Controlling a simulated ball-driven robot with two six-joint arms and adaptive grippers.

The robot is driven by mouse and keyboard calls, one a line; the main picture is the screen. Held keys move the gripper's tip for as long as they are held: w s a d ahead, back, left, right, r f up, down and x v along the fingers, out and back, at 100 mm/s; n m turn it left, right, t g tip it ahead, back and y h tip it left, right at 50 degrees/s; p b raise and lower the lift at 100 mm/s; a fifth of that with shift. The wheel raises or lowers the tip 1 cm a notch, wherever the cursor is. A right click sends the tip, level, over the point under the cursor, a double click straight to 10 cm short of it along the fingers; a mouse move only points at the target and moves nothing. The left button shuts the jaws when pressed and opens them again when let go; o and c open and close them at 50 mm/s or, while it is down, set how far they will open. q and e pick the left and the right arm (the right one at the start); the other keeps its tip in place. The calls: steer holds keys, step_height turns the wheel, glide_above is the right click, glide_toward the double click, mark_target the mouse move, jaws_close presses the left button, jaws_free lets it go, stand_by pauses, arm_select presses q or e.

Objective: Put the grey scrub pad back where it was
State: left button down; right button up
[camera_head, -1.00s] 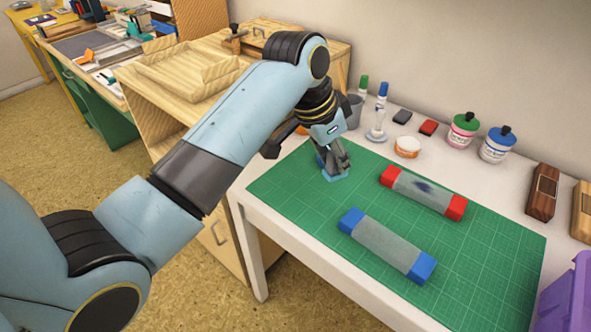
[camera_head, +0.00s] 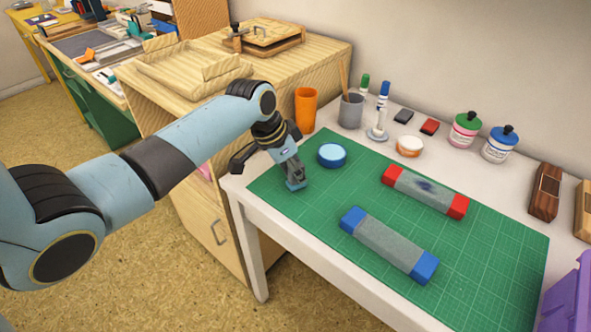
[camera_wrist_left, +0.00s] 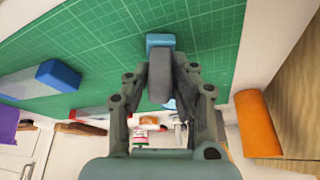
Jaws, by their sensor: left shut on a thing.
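A long grey pad with blue ends (camera_head: 388,243) lies on the mat at the front; a blue end also shows in the wrist view (camera_wrist_left: 58,75). A long grey pad with red ends (camera_head: 424,190) and a dark stain lies behind it. My right gripper is not in view.
A round blue tin (camera_head: 332,155) sits at the mat's back left. An orange cup (camera_head: 305,108), grey cup (camera_head: 350,112), white-orange jar (camera_head: 409,146) and two ink bottles line the back. The green mat (camera_head: 330,205) is bare between gripper and pads.

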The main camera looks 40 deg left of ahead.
arm_select(q)
steer(key=c, duration=1.2)
jaws_free()
steer(key=shift+o, duration=0.2)
steer(key=shift+s+a+r, duration=0.1)
steer(key=shift+r, duration=0.3)
steer(key=p+v, duration=0.1)
steer(key=v, duration=1)
steer(key=shift+p, duration=0.35)
steer(key=shift+s, duration=0.15)
